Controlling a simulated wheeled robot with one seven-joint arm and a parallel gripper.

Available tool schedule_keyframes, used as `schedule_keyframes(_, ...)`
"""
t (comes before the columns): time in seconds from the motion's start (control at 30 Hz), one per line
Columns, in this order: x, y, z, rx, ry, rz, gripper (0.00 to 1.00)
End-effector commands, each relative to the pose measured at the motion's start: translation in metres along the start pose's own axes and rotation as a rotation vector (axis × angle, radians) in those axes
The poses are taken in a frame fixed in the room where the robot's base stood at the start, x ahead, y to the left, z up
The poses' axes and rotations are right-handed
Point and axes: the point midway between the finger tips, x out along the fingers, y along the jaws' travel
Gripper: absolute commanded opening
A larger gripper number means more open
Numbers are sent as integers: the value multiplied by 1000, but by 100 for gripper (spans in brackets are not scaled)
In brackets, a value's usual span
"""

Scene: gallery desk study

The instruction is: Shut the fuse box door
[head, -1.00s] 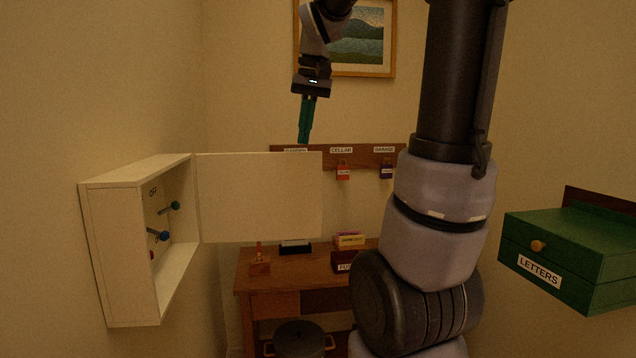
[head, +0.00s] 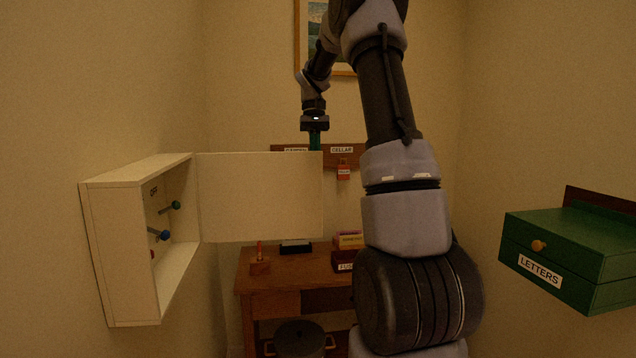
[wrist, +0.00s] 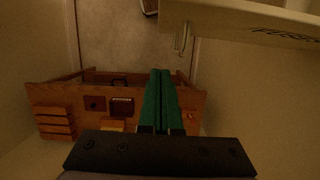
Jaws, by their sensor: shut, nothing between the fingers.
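The cream fuse box (head: 125,255) is on the left wall, with coloured levers inside. Its door (head: 262,198) stands wide open, jutting out to the right, inner face towards the head camera. In the wrist view the door (wrist: 250,22) crosses the top right, with dark lettering and a small pale handle (wrist: 183,38). My gripper (head: 315,143) is at the door's upper free corner, on its far, outer side. The lower ends of its green fingers are hidden behind the door in the head view. In the wrist view the fingers (wrist: 161,74) are together and empty, apart from the door.
A wooden desk (head: 280,282) with small items stands behind and below the door. A key rack (head: 360,160) and a picture (head: 312,45) are on the back wall. A green letters box (head: 570,245) is at the right. A dark pot (head: 300,340) is below the desk.

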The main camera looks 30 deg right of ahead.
Motion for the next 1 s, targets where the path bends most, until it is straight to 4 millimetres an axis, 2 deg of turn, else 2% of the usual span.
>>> schedule_keyframes(0.1, 28, 0, 1, 0, -4, 0, 0)
schedule_keyframes(0.27, 60, 0, 1, 0, -3, -1, 0)
schedule_keyframes(0.4, 62, 0, 24, -1, 1, -2, 0)
schedule_keyframes(0.53, 64, 0, 35, -1, 0, -2, 0)
schedule_keyframes(1.0, 66, 0, 40, 1, 1, -2, 0)
